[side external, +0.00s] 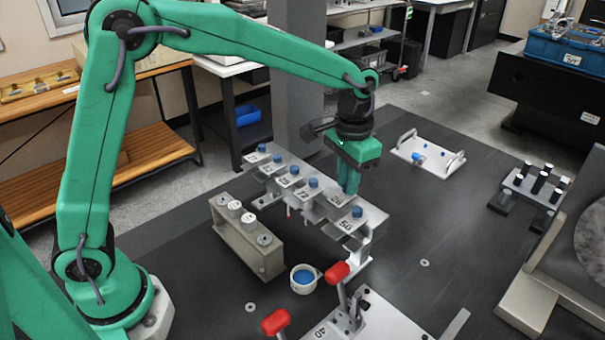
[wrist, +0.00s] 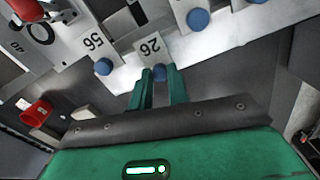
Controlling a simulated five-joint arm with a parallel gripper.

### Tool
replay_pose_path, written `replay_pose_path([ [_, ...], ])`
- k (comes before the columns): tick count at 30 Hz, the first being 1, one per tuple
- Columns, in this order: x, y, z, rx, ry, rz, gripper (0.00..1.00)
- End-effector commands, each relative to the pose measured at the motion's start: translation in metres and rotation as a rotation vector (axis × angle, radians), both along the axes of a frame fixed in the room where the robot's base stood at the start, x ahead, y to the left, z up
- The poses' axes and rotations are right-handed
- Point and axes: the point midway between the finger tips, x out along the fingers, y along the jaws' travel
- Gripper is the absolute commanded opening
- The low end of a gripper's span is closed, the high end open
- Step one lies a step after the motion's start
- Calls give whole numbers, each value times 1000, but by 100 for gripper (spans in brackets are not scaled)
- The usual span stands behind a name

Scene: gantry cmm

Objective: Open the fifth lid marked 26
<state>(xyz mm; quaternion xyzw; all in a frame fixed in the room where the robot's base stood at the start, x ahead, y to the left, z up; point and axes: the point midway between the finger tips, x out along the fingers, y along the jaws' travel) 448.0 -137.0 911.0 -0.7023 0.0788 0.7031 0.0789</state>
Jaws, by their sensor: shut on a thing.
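A grey rack (side external: 372,226) carries a row of numbered lids with blue knobs. The lid marked 26 (side external: 337,199) is close to the near right end, just before the lid marked 56 (side external: 347,224). In the wrist view the 26 lid (wrist: 150,47) lies just beyond my fingertips. My gripper (side external: 348,191) reaches down onto this lid. Its two fingers (wrist: 159,80) are shut on the blue knob (wrist: 160,71) of the 26 lid, with the knob between the tips. In the side view my fingers hide this knob. The lid looks about flat.
A grey block with white-capped vials (side external: 235,209) and a white cup of blue stuff (side external: 303,278) stand nearby. Red-handled clamps (side external: 336,272) stand at the front. A white handled tray (side external: 428,155) lies behind on the dark table, with bare table (side external: 440,225) around it.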

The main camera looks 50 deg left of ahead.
Motion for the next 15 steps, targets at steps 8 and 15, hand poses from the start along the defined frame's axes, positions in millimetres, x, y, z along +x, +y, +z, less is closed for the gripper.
replay_pose_path([
  [8, 7, 0, 1, -1, -4, -1, 0],
  [15, 7, 0, 1, -1, -4, -1, 39],
])
